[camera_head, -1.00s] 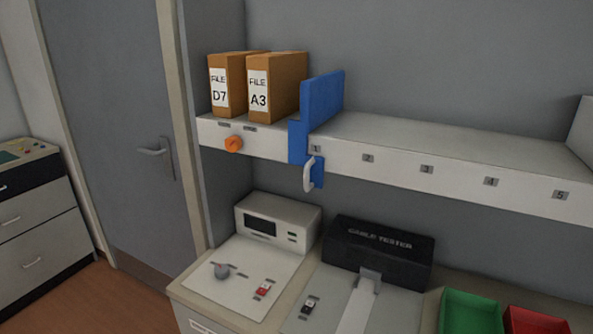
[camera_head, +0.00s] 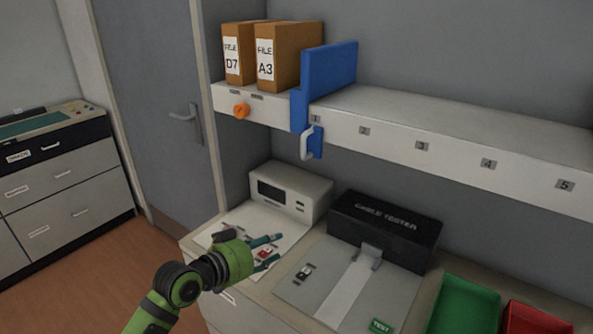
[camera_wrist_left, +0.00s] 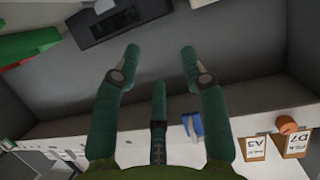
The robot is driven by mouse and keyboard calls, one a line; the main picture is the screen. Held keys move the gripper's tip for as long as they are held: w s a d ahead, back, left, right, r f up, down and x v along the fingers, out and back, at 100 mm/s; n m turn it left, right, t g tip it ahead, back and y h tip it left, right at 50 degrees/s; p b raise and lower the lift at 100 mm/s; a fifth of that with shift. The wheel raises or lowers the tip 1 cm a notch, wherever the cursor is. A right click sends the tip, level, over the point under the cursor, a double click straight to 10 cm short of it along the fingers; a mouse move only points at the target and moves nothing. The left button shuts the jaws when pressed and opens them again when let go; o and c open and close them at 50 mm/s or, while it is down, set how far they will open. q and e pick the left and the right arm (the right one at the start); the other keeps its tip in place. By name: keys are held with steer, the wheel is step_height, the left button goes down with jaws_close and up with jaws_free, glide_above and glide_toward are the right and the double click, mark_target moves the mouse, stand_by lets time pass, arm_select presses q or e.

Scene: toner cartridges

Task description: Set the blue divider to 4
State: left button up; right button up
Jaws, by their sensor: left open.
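The blue divider (camera_head: 329,78) stands upright on the shelf, right of the file boxes, with its front bracket and white handle (camera_head: 307,143) hanging over the shelf edge at mark 1. Mark 4 (camera_head: 488,163) is farther right along the same edge. My left gripper (camera_head: 270,251) is open and empty over the counter, below and left of the divider and well apart from it. In the left wrist view my left gripper's fingers (camera_wrist_left: 160,65) are spread, and the divider (camera_wrist_left: 193,126) shows beyond them. My right gripper is not in view.
File boxes D7 (camera_head: 239,55) and A3 (camera_head: 287,56) stand left of the divider. An orange knob (camera_head: 242,111) is on the shelf front. Below are the cable tester (camera_head: 385,226), a green bin (camera_head: 464,308) and a red bin (camera_head: 537,325). The shelf right of the divider is clear.

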mark_target(303, 148)
arm_select(q)
step_height(303, 148, up, 20)
steer(key=w+d+m+t+h, duration=0.2)
steer(key=m+h, duration=0.1)
steer(key=h, duration=0.1)
steer(key=p+x, duration=0.2)
steer(key=x, duration=0.4)
steer(key=shift+r+p, duration=0.1)
steer(key=shift+p, duration=0.3)
steer(key=shift+w+d, duration=0.4)
steer(key=shift+w, duration=0.05)
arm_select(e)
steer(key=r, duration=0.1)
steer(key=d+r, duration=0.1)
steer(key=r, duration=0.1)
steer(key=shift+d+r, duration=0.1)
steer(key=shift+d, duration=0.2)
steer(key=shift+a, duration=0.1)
arm_select(q)
steer(key=shift+c, duration=0.8)
jaws_close()
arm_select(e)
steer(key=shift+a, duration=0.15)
